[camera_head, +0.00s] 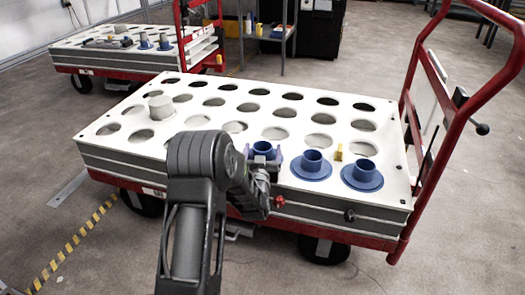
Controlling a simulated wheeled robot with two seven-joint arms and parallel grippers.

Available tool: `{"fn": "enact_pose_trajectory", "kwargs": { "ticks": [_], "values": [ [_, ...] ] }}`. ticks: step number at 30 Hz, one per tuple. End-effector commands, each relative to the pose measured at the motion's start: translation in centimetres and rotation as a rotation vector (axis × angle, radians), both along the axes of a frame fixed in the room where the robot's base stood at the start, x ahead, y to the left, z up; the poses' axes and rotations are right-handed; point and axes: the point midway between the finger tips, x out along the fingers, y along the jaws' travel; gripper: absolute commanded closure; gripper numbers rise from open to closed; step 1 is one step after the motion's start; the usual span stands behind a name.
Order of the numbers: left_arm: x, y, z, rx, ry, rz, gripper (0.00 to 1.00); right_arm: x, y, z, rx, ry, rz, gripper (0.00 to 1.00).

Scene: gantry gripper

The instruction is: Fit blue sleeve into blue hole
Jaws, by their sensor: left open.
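Two blue flanged sleeves, one in the middle (312,168) and one at the right (362,178), sit upright along the near right edge of the white board (395,200). A third blue sleeve (262,147) stands just left of them, its lower part hidden by my left gripper. My left gripper (263,158) is open, with its fingers on either side of this third sleeve. I cannot tell whether they touch it. No separate blue hole can be made out; the visible holes in the board are plain. My right gripper is not in view.
The board lies on a red cart with a tall red handle (412,75) at the right. A light grey cylinder (160,107) stands at the board's left. A small yellow piece (339,153) stands between the two flanged sleeves. Another loaded cart (85,55) is behind left.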

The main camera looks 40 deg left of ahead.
Motion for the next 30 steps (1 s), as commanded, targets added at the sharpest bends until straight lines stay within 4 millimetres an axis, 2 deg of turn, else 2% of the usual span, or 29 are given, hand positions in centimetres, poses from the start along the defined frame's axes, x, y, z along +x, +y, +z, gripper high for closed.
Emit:
{"fn": "enact_pose_trajectory", "kwargs": {
  "ticks": [6, 15, 21, 30],
  "values": [
    [0.0, 0.0, 0.0, -0.001, 0.001, 0.000, 0.18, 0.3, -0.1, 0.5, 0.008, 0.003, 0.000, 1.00],
    [-4.2, -2.6, 0.2, -0.002, 0.003, -0.001, 0.18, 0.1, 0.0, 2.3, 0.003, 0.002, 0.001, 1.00],
    [-6.3, -3.9, 0.1, -0.001, 0.001, 0.000, 0.18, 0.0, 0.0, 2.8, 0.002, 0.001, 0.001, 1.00],
    [-6.7, -4.1, 0.0, 0.001, -0.001, 0.000, 0.18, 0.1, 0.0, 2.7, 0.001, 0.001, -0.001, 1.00]
  ]
}}
